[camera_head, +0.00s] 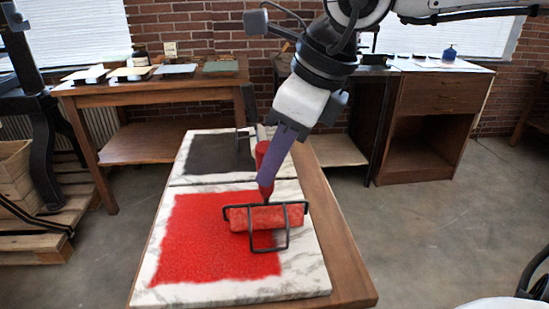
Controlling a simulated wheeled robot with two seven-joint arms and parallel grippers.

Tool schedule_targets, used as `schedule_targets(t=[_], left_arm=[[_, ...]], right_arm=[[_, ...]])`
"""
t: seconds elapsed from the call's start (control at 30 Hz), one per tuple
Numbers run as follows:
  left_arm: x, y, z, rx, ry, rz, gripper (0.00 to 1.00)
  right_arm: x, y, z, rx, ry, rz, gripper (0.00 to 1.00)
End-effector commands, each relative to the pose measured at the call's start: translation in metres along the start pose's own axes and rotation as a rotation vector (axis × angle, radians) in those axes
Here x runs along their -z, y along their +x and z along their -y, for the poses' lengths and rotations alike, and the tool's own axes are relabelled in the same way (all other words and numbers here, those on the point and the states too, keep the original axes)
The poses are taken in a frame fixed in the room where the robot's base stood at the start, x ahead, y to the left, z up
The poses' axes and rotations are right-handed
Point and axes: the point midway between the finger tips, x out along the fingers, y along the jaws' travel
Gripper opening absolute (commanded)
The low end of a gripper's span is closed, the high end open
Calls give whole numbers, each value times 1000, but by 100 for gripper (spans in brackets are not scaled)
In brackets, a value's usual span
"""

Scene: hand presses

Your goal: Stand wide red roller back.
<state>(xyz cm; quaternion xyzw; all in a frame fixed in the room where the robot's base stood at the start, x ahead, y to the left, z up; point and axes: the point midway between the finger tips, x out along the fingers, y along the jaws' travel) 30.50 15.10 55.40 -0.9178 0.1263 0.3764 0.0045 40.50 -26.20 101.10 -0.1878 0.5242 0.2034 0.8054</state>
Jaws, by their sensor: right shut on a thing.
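The wide red roller (265,218) is at the right part of the red ink patch (205,245) on the near marble slab (315,275). It has a red cylinder in a black wire frame and a red handle (262,152) pointing up. My right gripper (268,172), with purple fingers, comes down from the upper right and is shut on the handle. The fingers hide part of the handle. I cannot tell whether the roller touches the slab or hangs just above it. My left gripper is out of view.
A second marble slab with a black ink patch (215,153) lies behind, with a dark-framed object at its right. Both slabs rest on a wooden table (340,250). A wooden side table (150,85) and a cabinet (430,115) stand at the back. Floor right is clear.

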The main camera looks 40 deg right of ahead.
Motion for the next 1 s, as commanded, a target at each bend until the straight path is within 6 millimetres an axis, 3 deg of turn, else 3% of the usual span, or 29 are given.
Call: schedule_targets(t=[0.4, 0.43, 0.57, 0.77, 0.87, 1.0], left_arm=[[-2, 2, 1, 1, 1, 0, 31], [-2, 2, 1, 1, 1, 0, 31], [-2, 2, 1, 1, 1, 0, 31], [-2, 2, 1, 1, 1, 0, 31], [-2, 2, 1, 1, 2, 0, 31], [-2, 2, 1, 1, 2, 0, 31]], right_arm=[[0, 1, 0, 1, 0, 3, 5], [0, 1, 0, 1, 0, 3, 26], [0, 1, 0, 1, 0, 2, 47], [0, 1, 0, 1, 0, 1, 47], [1, 2, 0, 0, 0, -2, 62], [1, 2, 0, 0, 0, -1, 62]])
